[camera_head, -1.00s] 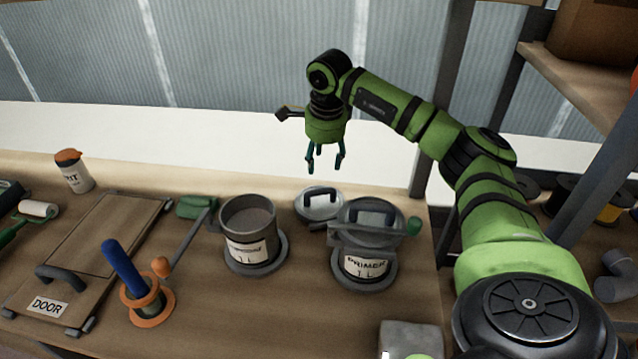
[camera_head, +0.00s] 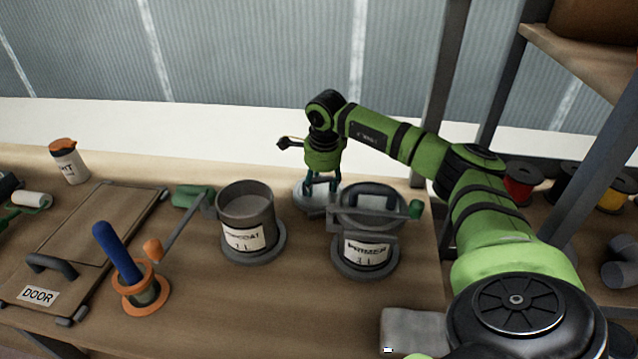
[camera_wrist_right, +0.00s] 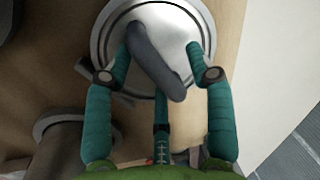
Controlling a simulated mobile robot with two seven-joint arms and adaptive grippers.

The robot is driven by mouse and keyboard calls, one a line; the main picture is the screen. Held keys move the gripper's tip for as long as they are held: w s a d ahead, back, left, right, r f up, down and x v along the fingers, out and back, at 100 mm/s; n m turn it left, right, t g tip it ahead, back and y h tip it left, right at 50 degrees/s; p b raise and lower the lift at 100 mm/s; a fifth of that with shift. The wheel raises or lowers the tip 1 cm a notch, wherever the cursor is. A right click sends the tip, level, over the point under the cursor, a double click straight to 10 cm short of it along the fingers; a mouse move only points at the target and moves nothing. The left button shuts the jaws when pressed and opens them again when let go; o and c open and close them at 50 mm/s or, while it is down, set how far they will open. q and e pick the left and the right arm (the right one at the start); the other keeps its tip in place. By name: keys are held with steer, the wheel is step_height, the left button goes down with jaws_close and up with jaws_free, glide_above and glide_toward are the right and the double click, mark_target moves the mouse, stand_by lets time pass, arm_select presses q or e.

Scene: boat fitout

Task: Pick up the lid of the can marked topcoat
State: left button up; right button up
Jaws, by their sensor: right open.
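The can marked topcoat (camera_head: 243,237) stands open on the bench, its label facing me. A round silver lid (camera_head: 300,196) with a dark arched handle lies on the bench behind and between the two cans. In the right wrist view the lid (camera_wrist_right: 195,25) and its handle (camera_wrist_right: 155,62) fill the top middle. My right gripper (camera_head: 321,188) points down over this lid and is open. In the wrist view the fingers of the right gripper (camera_wrist_right: 168,75) stand on both sides of the handle. Whether they touch it I cannot tell. My left gripper is not in view.
The can marked primer (camera_head: 366,252) stands close to the right, with a handled top and a grey bar with a green end (camera_head: 415,209) at it.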

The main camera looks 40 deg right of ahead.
jaws_close()
steer(key=shift+r, duration=0.1)
